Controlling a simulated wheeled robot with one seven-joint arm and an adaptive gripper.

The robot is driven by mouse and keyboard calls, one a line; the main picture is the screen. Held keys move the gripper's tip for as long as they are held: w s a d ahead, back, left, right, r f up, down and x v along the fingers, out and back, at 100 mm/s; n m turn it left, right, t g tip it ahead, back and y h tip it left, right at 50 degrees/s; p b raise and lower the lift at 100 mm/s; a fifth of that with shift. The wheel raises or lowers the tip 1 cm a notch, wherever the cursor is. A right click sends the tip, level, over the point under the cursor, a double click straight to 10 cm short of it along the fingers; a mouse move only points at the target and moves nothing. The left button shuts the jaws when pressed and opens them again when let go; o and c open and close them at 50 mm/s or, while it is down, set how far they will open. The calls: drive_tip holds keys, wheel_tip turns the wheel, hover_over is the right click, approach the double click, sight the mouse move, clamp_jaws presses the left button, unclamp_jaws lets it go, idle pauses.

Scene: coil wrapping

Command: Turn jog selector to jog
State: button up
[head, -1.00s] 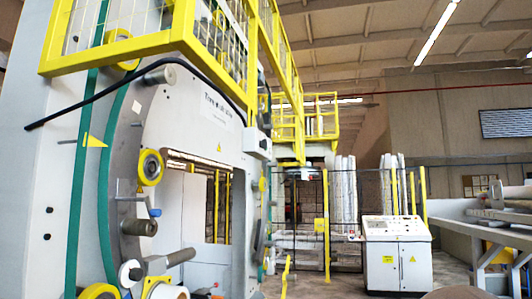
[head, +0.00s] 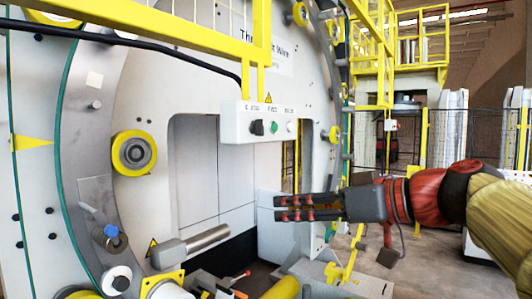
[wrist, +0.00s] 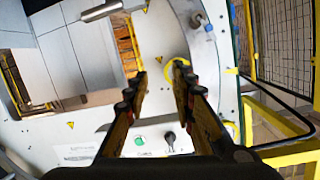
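A white control box (head: 236,122) is mounted on the white face of the machine, above an opening. It carries a black selector knob (head: 257,127) on the left, a green button (head: 274,127) in the middle and a pale button on the right. Its labels are too small to read. My gripper (head: 277,207) reaches in from the right, pointing left, below the box and apart from it. Its fingers are parted and empty. In the wrist view, where the scene appears upside down, the black knob (wrist: 170,139) and green button (wrist: 139,140) show beyond my gripper (wrist: 160,74).
A yellow frame (head: 200,35) crosses above the box, with a black cable hanging over the machine. A metal cylinder (head: 190,246) and yellow rollers (head: 134,153) stick out from the machine. A fence and yellow posts stand behind at the right.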

sight(263, 128)
wheel_tip(263, 128, up, 14)
drive_tip(key=w+n+t+y+p, duration=0.1)
drive_tip(key=w+n+y+p, duration=0.1)
drive_tip(key=n+y+p, duration=0.1)
drive_tip(key=x, duration=0.2)
drive_tip(key=p+x, duration=0.1)
drive_tip(key=x, duration=0.4)
drive_tip(key=shift+w+d+r+p, duration=0.2)
drive_tip(key=shift+w+p, duration=0.1)
drive_tip(key=shift+w, duration=0.15)
drive_tip(key=shift+c, duration=0.8)
drive_tip(key=c, duration=0.4)
clamp_jaws()
